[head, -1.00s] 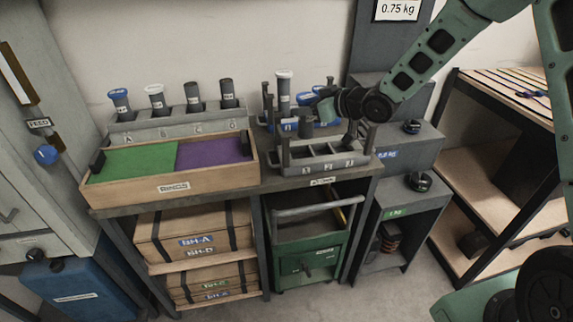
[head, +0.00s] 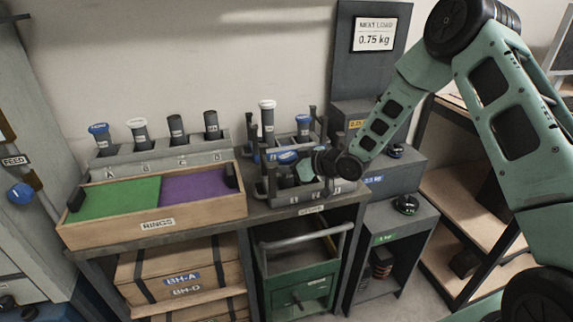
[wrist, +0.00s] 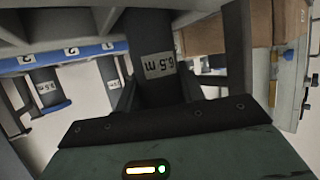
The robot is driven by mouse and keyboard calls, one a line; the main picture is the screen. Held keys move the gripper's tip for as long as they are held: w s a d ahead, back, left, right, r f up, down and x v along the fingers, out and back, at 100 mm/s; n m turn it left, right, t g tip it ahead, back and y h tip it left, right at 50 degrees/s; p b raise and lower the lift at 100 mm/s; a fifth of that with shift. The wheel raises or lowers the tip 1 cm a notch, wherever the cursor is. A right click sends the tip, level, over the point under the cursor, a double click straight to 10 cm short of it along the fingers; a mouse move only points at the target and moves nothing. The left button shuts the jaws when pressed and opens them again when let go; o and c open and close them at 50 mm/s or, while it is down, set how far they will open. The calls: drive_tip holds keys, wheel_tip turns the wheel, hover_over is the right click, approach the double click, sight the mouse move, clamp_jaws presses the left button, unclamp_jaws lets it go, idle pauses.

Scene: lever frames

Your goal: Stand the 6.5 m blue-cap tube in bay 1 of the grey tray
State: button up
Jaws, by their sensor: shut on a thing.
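The grey tray (head: 313,197) stands on the bench's right end, its numbered bays facing front. My gripper (head: 296,172) is low over its left part, at about bay 1, shut on the dark 6.5 m tube (head: 286,180). In the wrist view, which is upside down, the tube (wrist: 158,40) with its white 6.5 m label stands between the fingers of my gripper (wrist: 160,88). Grey tray walls (wrist: 62,20) show beside it. The tube looks roughly upright. Its lower end and cap are hidden, so I cannot tell whether it touches the bay floor.
Tray posts stand close to my gripper.

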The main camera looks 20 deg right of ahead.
drive_tip(key=shift+f, duration=0.1)
drive_tip(key=o, duration=1.1)
